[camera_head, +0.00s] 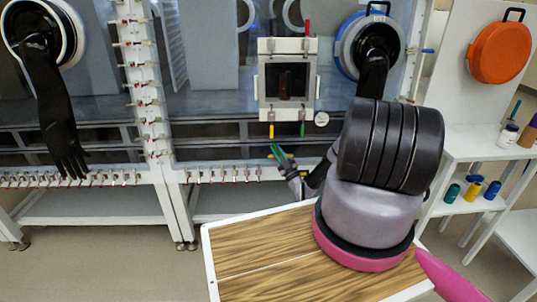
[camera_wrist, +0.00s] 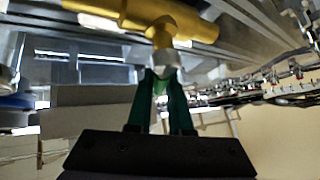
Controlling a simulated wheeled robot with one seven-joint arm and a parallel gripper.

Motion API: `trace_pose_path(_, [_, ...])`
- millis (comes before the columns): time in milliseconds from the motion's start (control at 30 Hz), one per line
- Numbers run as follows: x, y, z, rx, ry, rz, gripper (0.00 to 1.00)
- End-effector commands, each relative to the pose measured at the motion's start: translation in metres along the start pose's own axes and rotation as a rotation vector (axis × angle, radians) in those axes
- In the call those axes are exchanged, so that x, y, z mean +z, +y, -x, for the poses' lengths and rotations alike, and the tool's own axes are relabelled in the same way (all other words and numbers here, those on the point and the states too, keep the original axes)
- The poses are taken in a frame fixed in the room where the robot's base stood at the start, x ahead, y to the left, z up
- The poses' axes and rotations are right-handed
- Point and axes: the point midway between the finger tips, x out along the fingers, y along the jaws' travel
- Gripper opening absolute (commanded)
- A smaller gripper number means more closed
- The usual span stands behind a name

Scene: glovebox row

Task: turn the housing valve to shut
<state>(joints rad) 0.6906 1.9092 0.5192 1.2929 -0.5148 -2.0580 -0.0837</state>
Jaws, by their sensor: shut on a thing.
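The housing valve appears as a yellow piece (camera_wrist: 160,18) with a pale metal stub under it, at the top of the wrist view. In the head view a small yellow handle (camera_head: 271,131) hangs below the square framed window, just above my gripper. My gripper (camera_head: 277,150) has green fingers and points up toward the panel's lower edge. In the wrist view my gripper (camera_wrist: 163,80) is shut on the pale stub of the valve, one finger on each side. The exact contact is partly blurred.
A green handle (camera_head: 302,129) and a red handle (camera_head: 308,27) sit near the same window (camera_head: 287,81). A black glove in a blue-rimmed port (camera_head: 343,45) hangs to the right. Several small valves line the lower rail (camera_head: 100,178). A shelf with bottles (camera_head: 470,200) stands right.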

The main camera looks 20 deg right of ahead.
Motion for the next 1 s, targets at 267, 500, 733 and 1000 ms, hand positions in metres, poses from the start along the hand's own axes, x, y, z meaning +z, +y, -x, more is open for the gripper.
trace_pose_path(267, [0.004, 0.019, 0.006, 0.163, 0.043, -0.165, 0.00])
trace_pose_path(500, [0.004, 0.026, 0.008, 0.259, 0.071, -0.263, 0.00])
trace_pose_path(733, [0.005, 0.030, 0.009, 0.308, 0.085, -0.313, 0.00])
trace_pose_path(1000, [0.005, 0.031, 0.010, 0.322, 0.089, -0.328, 0.00])
